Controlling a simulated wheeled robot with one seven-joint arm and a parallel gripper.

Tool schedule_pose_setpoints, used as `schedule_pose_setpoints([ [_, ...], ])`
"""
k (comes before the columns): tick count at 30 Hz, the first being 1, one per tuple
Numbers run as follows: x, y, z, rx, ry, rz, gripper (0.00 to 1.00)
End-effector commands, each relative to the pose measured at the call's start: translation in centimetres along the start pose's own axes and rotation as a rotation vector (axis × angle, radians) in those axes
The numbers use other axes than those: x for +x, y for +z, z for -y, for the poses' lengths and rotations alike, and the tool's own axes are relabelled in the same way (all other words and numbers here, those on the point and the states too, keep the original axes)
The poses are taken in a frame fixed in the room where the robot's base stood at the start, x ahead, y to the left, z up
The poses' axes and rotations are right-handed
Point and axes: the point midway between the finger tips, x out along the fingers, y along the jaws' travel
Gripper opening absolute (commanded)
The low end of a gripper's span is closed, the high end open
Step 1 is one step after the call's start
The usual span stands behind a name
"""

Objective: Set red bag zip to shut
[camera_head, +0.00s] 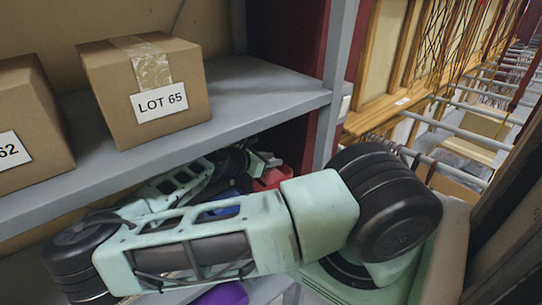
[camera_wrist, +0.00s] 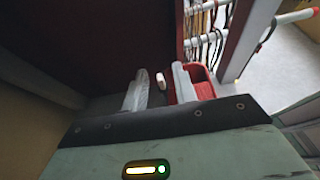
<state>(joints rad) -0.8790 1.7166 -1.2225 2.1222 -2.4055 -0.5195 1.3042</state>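The red bag (camera_head: 272,178) shows only as a small patch on the lower shelf in the head view, mostly hidden behind my arm. In the wrist view a red, open-topped shape (camera_wrist: 203,78), likely the same bag, lies just beyond and right of my right finger. My gripper (camera_wrist: 160,86) is open, its two pale fingers apart. A small pale tab (camera_wrist: 161,79) shows between and beyond the fingertips, apart from both; I cannot tell if it is the zip pull. The zip's state cannot be made out.
The upper grey shelf (camera_head: 235,92) holds a LOT 65 carton (camera_head: 146,85) and another carton (camera_head: 28,115), above my arm. A grey post (camera_head: 338,75) stands to the right. A purple item (camera_head: 222,295) and a blue item (camera_head: 222,212) show below, partly hidden by my arm.

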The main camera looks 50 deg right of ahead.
Motion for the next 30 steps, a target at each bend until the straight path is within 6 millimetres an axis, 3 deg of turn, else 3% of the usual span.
schedule_pose_setpoints([
  [9, 0.3, 0.0, 0.0, 0.0, 0.0, 0.0, 0.28],
  [10, 0.3, 0.0, 0.0, 0.0, 0.0, 0.0, 0.25],
  [13, 0.3, 0.0, 0.0, 0.0, 0.0, 0.0, 0.0],
  [18, 0.4, 0.0, 0.0, 0.0, 0.0, 0.0, 0.0],
  [24, 2.1, 0.7, 0.0, 0.001, -0.002, 0.001, 0.0],
  [30, 2.5, 0.9, 0.0, 0.0, 0.001, 0.0, 0.0],
])
